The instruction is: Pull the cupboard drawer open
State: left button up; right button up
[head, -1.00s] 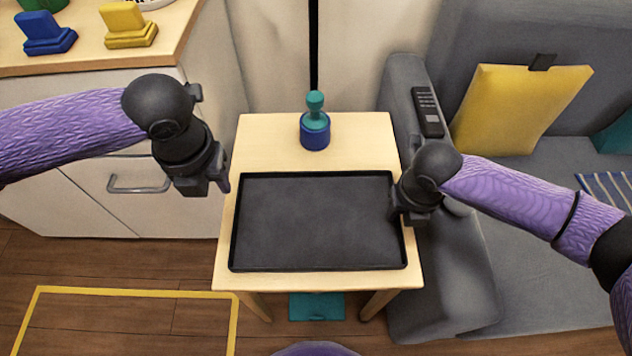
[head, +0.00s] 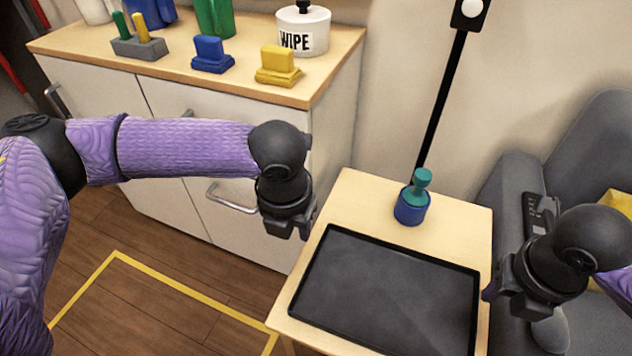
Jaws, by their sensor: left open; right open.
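The white cupboard (head: 155,205) stands at the left in the head view, with a wooden top. A silver bar handle (head: 230,199) shows on its front, partly behind my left gripper. Another handle (head: 54,98) is at the far left, and part of one more shows at the upper middle above my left forearm. My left gripper (head: 304,228) is open and empty, in front of the cupboard and right of the silver handle, apart from it as far as I can tell. My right gripper (head: 497,290) is open and empty beside the tray's right edge.
A small wooden table (head: 365,200) holds a black tray (head: 385,295) and a blue pot (head: 411,207) with a teal knob-like piece. Blue (head: 211,55) and yellow (head: 278,66) blocks and a WIPE tub (head: 303,32) stand on the cupboard top. A grey sofa is at right.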

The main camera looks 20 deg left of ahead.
aim_at(165, 97)
jog(key=u, duration=1.2)
